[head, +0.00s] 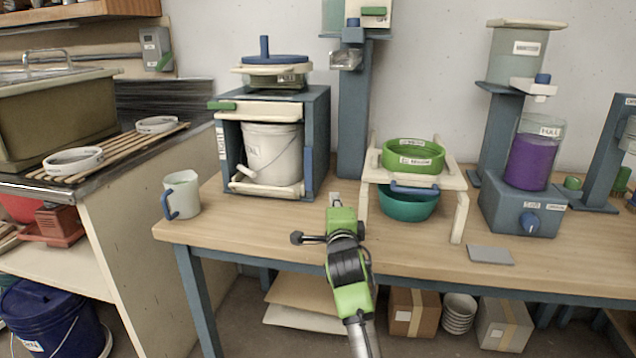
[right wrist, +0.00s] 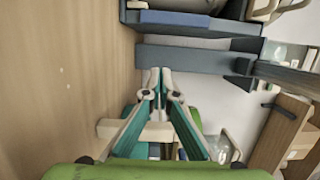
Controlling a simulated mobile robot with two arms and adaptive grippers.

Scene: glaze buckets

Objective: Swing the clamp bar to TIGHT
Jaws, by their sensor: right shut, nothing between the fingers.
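A blue frame (head: 318,140) stands on the bench, with a white bucket (head: 273,158) inside it. A cream bar with a green end (head: 268,109) runs across the upper front of the frame; it looks like the clamp bar. Another cream bar (head: 265,188) lies low in front of the bucket. A small white label on the frame's left post is too small to read. My right gripper (head: 335,200) is shut and empty, to the right of the frame and apart from the bars. Its closed fingertips (right wrist: 160,73) show in the right wrist view. My left gripper is out of view.
A white jug with a blue handle (head: 181,195) stands at the bench's left end. A cream stand (head: 459,183) with a green sieve (head: 413,156) and teal bowl (head: 408,203) is to the right of my gripper. A blue column (head: 353,120) rises behind it.

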